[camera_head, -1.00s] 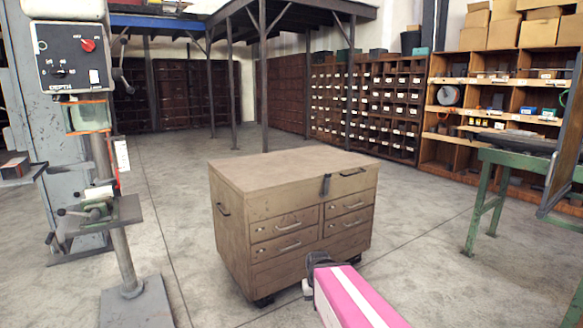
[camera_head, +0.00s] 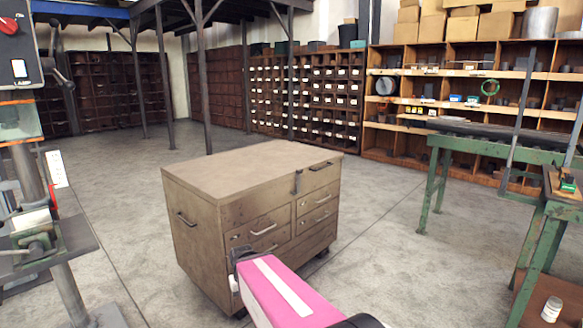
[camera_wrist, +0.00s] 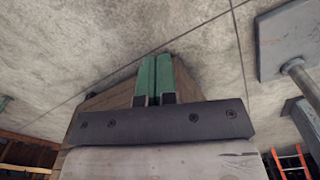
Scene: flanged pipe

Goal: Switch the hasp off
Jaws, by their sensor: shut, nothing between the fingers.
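The dark hasp (camera_head: 298,182) hangs at the top front edge of a brown wooden drawer chest (camera_head: 235,177). It is small in the head view, and its exact position is hard to tell. My gripper (camera_head: 238,264) shows at the end of my pink arm, in front of the chest's lower left front, below and to the left of the hasp. In the wrist view the green fingers of my gripper (camera_wrist: 153,80) are together and empty. Part of the chest (camera_wrist: 92,117) shows behind them there. The hasp does not show in the wrist view.
A grey machine on a post (camera_head: 62,270) stands at the left. A green workbench (camera_head: 432,200) and a second green table (camera_head: 545,235) stand at the right. Shelves (camera_head: 380,130) line the back. The floor (camera_head: 400,255) between chest and benches is clear.

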